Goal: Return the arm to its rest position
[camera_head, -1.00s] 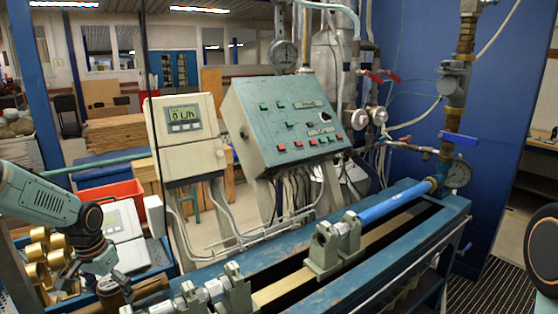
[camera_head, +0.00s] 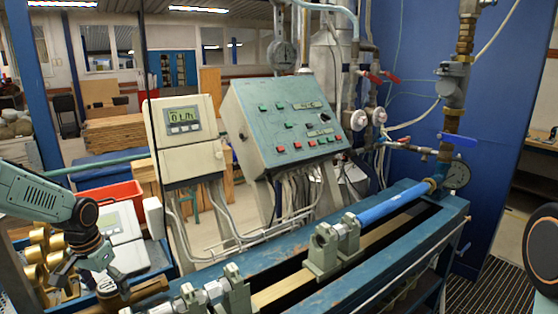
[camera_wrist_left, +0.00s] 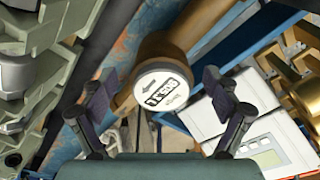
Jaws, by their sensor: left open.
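My left gripper (camera_head: 88,285) hangs at the lower left of the head view, on my pale green arm from the left edge. In the left wrist view its two dark fingers (camera_wrist_left: 168,98) are spread apart with nothing gripped. A brass cylinder with a white labelled end cap (camera_wrist_left: 162,88) shows beyond and between them; I cannot tell the exact distance. Of my right arm only a dark rounded part shows at the right edge of the head view; its gripper is not in view.
The blue bench frame (camera_head: 400,245) carries clamps (camera_head: 332,245) and a blue pipe (camera_head: 395,203). A control panel (camera_head: 290,125) and a display box (camera_head: 185,135) stand behind. Brass fittings (camera_head: 40,255) and a white meter box (camera_head: 122,240) lie close to the gripper.

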